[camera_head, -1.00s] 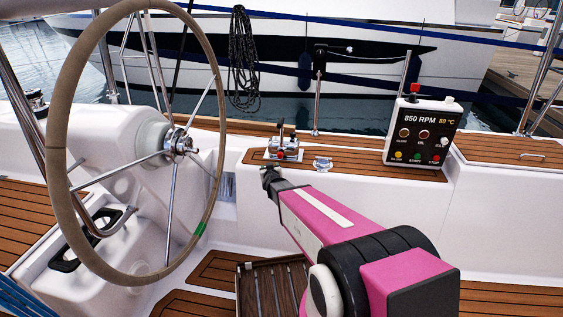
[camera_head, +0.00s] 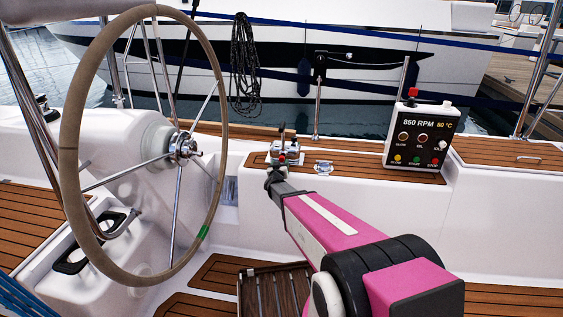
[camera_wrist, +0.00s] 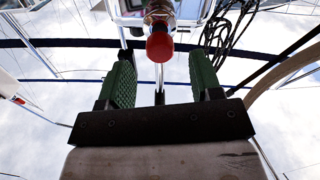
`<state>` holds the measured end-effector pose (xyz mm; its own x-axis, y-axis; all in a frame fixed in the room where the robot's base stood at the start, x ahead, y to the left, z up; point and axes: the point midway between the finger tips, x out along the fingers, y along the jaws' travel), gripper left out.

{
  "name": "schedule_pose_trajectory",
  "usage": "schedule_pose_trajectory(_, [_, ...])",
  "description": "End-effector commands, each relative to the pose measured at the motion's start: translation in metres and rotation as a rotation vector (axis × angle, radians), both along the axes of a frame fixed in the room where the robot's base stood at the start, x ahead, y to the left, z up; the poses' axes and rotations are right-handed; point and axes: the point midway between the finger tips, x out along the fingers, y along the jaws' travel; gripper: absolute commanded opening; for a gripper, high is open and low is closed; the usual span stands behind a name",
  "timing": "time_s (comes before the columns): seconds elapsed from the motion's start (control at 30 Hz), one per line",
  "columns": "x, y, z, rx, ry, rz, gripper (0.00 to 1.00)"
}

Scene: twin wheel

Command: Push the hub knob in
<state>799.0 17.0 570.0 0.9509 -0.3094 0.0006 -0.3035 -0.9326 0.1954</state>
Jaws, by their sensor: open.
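The hub knob (camera_wrist: 160,46) is a red round knob on a metallic hub, at the top middle of the wrist view. It also shows as a small red spot in the head view (camera_head: 283,160), on the chromed lever control (camera_head: 291,148) that stands on the teak-topped ledge. My gripper (camera_wrist: 164,62) is open, with a green ribbed finger on each side of the knob in the wrist view. Nothing is held. In the head view my gripper (camera_head: 273,176) is at the near side of the control, small and partly hidden by my arm, so contact cannot be told.
A large steering wheel (camera_head: 70,150) stands to the left. An engine panel (camera_head: 423,134) with coloured buttons and a red-topped knob is on the ledge to the right. A chrome fitting (camera_head: 323,168) sits beside the control. A coiled black rope (camera_head: 244,60) hangs behind.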

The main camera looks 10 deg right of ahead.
Motion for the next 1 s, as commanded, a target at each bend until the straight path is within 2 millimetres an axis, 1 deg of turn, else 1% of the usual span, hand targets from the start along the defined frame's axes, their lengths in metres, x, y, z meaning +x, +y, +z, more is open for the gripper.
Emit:
schedule_pose_trajectory(0.03, [0.012, -0.003, -0.002, 0.000, 0.000, -0.002, 0.59])
schedule_pose_trajectory(0.1, [0.022, -0.007, -0.002, 0.000, 0.000, -0.001, 0.59])
schedule_pose_trajectory(0.2, [0.032, -0.010, -0.001, 0.000, 0.000, 0.000, 0.59])
schedule_pose_trajectory(0.33, [0.037, -0.012, 0.000, 0.000, 0.000, 0.000, 0.59])
schedule_pose_trajectory(0.53, [0.036, -0.012, 0.000, 0.000, 0.000, 0.001, 0.59])
schedule_pose_trajectory(0.57, [0.036, -0.012, 0.000, 0.000, 0.000, 0.001, 0.56])
schedule_pose_trajectory(0.6, [0.036, -0.012, 0.000, 0.000, 0.000, 0.001, 0.43])
schedule_pose_trajectory(0.67, [0.036, -0.012, 0.000, 0.000, 0.000, 0.001, 0.23])
schedule_pose_trajectory(0.7, [0.036, -0.012, 0.000, 0.000, 0.000, 0.001, 0.10])
schedule_pose_trajectory(0.73, [0.036, -0.012, 0.000, 0.000, 0.000, 0.001, 0.00])
schedule_pose_trajectory(0.87, [0.037, -0.012, 0.000, 0.000, 0.000, 0.001, 0.00])
schedule_pose_trajectory(1.0, [0.047, -0.015, 0.000, 0.000, 0.000, 0.000, 0.00])
